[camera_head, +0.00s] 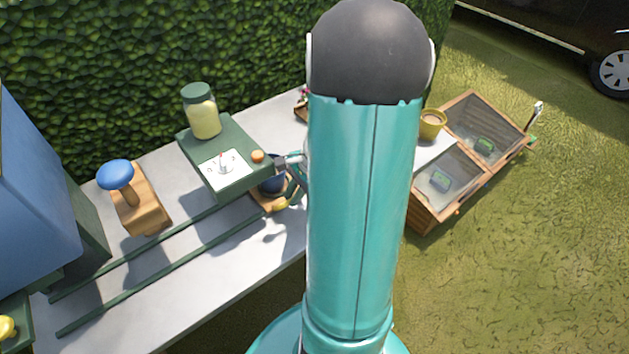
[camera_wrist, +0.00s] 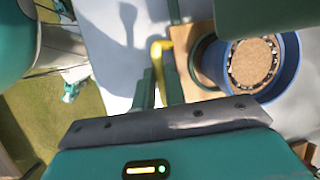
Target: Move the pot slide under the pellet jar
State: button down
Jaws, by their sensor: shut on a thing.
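The pellet jar (camera_head: 203,117), pale yellow with a green lid, stands on a green dispenser box (camera_head: 240,178) with a white dial and an orange knob. The wooden pot slide (camera_head: 262,202) carries a dark blue pot and sits at the box's right edge, partly hidden by it. In the wrist view the slide (camera_wrist: 207,67) and the blue pot (camera_wrist: 291,70) with brown soil show at the upper right. My gripper (camera_wrist: 159,88) is shut on the slide's yellow handle (camera_wrist: 157,50). In the head view my arm hides most of the gripper.
Two green rails (camera_head: 160,272) run along the grey table to the lower left. A wooden stand with a blue knob (camera_head: 115,174) is left of the box. A glass-lidded wooden frame (camera_head: 450,180) and a yellow pot (camera_head: 431,124) are at right. A hedge stands behind.

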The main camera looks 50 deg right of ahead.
jog(key=shift+w+a, duration=0.2)
jog(key=shift+a, duration=0.45)
jog(key=c, duration=1.5)
grip_release()
jog(key=shift+o, duration=0.2)
jog(key=v, duration=1.4)
jog(key=shift+f, duration=0.1)
jog(key=shift+c, duration=0.4)
